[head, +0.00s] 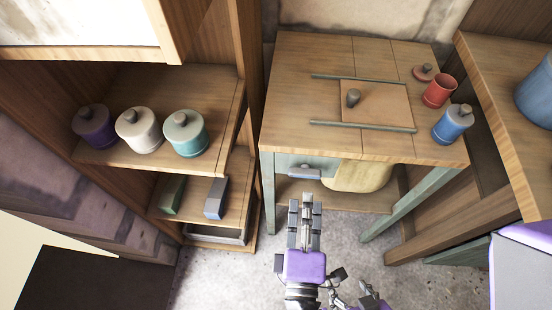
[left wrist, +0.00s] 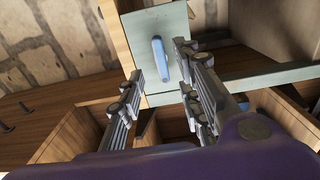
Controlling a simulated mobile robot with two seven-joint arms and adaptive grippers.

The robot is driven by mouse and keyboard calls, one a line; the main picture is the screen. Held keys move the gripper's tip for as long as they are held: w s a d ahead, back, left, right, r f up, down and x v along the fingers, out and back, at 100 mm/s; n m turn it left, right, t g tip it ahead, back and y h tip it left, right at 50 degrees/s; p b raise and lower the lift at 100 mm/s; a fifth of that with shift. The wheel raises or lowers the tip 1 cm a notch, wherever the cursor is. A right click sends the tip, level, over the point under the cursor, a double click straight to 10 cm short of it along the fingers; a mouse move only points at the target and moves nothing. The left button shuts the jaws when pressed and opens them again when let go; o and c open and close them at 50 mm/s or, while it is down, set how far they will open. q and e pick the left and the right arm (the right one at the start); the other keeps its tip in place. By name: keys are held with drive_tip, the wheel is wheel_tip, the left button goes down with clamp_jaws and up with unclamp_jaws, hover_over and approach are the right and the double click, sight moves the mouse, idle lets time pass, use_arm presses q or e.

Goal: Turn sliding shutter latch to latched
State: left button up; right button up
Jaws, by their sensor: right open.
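A square wooden panel (head: 378,104) with a dark upright knob (head: 353,97) lies between two grey-green rails on the table top; it looks like the sliding shutter. I cannot tell a separate latch or its state. A grey-green drawer front (head: 284,163) with a blue-grey handle (head: 304,173) is below the table top. My left gripper (head: 306,203) is in front of that drawer. In the left wrist view its fingers (left wrist: 163,95) are apart and empty, with the blue handle (left wrist: 160,58) ahead between them. My right gripper (head: 352,292) is open low at the bottom edge, partly cut off.
A red cup (head: 439,91), a small red lid (head: 425,73) and a blue jar (head: 452,124) stand at the table's right. Several lidded jars stand on the left shelf (head: 100,155). A yellowish rounded object (head: 357,176) is under the table. Another shelf (head: 500,110) juts in at right.

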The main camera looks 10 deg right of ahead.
use_arm(q)
drive_tip(key=v, duration=0.4)
drive_tip(key=shift+s+a, duration=0.15)
drive_tip(key=shift+s, duration=0.2)
